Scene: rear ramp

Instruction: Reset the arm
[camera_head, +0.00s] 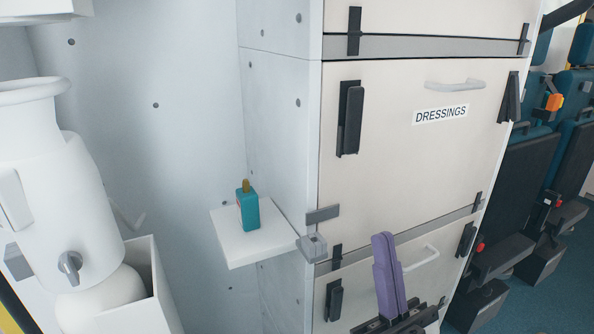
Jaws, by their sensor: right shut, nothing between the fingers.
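My right gripper (388,277) shows at the bottom, right of the middle, in the head view. Its purple fingers point up and are pressed together with nothing between them. It is in front of the lower drawer (425,277) of a cream cabinet, and part of that drawer is hidden behind it. My left gripper is not in the view.
A small white shelf (238,249) on the wall bears a teal bottle (247,210) standing upright. The drawer labelled DRESSINGS (400,165) is shut. A white canister (62,190) stands at left. Dark teal seats (515,195) are at right, with blue floor (560,285).

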